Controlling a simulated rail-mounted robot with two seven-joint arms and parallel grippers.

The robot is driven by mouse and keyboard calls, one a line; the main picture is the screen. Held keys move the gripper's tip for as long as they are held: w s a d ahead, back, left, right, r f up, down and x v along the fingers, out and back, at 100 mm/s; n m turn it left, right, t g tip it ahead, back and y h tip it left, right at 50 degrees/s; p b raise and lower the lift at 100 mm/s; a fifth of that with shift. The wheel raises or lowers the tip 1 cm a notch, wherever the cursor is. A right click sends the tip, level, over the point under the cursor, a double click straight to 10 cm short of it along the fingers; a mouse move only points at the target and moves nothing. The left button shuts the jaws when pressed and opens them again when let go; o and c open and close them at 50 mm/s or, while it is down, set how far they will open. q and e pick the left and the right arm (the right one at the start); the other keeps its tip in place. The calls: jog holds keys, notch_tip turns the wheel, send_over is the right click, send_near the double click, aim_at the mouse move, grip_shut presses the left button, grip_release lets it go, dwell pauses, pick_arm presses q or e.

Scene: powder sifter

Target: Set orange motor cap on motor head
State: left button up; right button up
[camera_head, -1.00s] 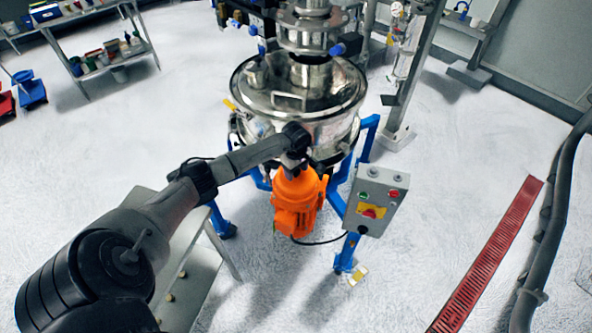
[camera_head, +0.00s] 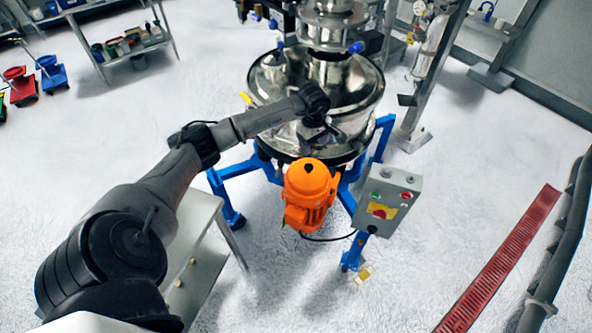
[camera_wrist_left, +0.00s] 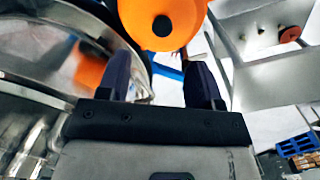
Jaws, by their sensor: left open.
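The orange motor (camera_head: 306,212) stands upright in front of the steel sifter. The round orange motor cap (camera_head: 308,178) sits on top of the motor head and looks level; a small dark spot marks its top. In the left wrist view the cap (camera_wrist_left: 160,12) shows at the top edge, with a black hole in it. My left gripper (camera_head: 316,143) is just behind and above the cap, beside the sifter's side. My right gripper is not in view.
The steel sifter vessel (camera_head: 340,92) stands close behind my left gripper on a blue frame (camera_head: 229,207). A grey control box (camera_head: 388,199) is right of the motor. A grey table (camera_head: 190,265) stands at left under my arm. Open floor lies in front.

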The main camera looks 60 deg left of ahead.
pick_arm(q)
jog(key=w+d+f+n+t+h, duration=0.1)
jog(key=w+d+t+h, duration=0.2)
jog(key=d, duration=0.8)
jog(key=d+f+n+t+h, duration=0.25)
jog(key=d+h, duration=0.25)
jog(key=d, duration=0.6)
jog(key=s+d+r+n+t+h, duration=0.2)
jog(key=d+r+n+t, duration=0.65)
jog(key=n, duration=0.65)
jog(key=s+a+f+n+g+y, duration=0.15)
jog(key=s+f+n+y, duration=0.45)
jog(key=n, duration=0.6)
jog(key=s+a+f+n+y, duration=0.2)
jog(key=s+f+n+y, duration=0.4)
jog(key=n, duration=0.7)
jog(key=s+d+f+n+g+h, duration=0.1)
jog(key=s+d+n+g, duration=0.2)
jog(key=s, duration=0.5)
jog(key=s+d+f+n+g, duration=0.2)
jog(key=s+d+n+g, duration=0.1)
jog(key=s+g, duration=0.3)
jog(key=shift+s+f+h, duration=0.15)
jog(key=shift+s+h, duration=0.25)
jog(key=shift+s, duration=0.65)
